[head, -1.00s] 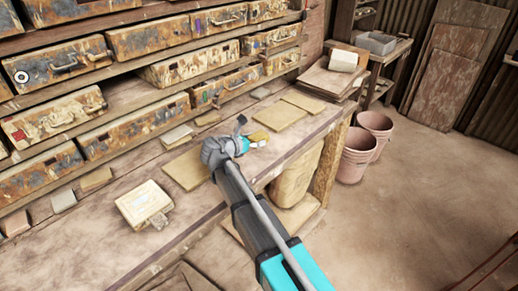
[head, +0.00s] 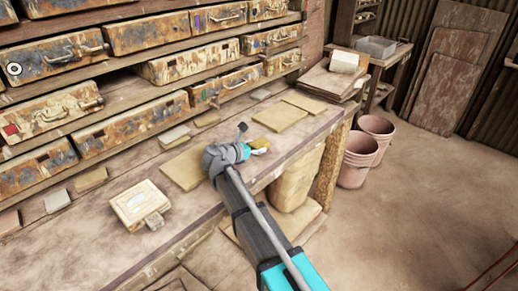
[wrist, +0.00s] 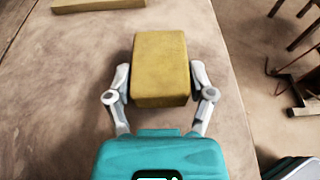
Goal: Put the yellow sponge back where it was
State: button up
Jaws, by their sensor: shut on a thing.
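The yellow sponge (wrist: 160,68) is a dull yellow block in the middle of the wrist view. My gripper (wrist: 160,88) is shut on it, with one finger against each side. In the head view the sponge (head: 259,143) is a small yellow patch at the end of my gripper (head: 256,149), over the workbench (head: 217,208) near its front edge. I cannot tell whether the sponge touches the bench top.
Flat tan tiles (head: 279,117) lie on the bench behind my gripper, and another tan tile (head: 184,168) lies to its left. A cream box (head: 140,204) stands at the left. Worn cases (head: 135,130) fill the shelves behind. Pink buckets (head: 357,160) stand on the floor at right.

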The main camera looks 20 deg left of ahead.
jog(key=shift+f, duration=0.2)
jog(key=o, duration=1.2)
jog(key=shift+o, duration=0.2)
jog(key=shift+r, duration=0.15)
jog(key=shift+r, duration=0.15)
jog(key=p+v, duration=0.3)
jog(key=v, duration=0.9)
jog(key=shift+p, duration=0.3)
jog(key=shift+w+d, duration=0.1)
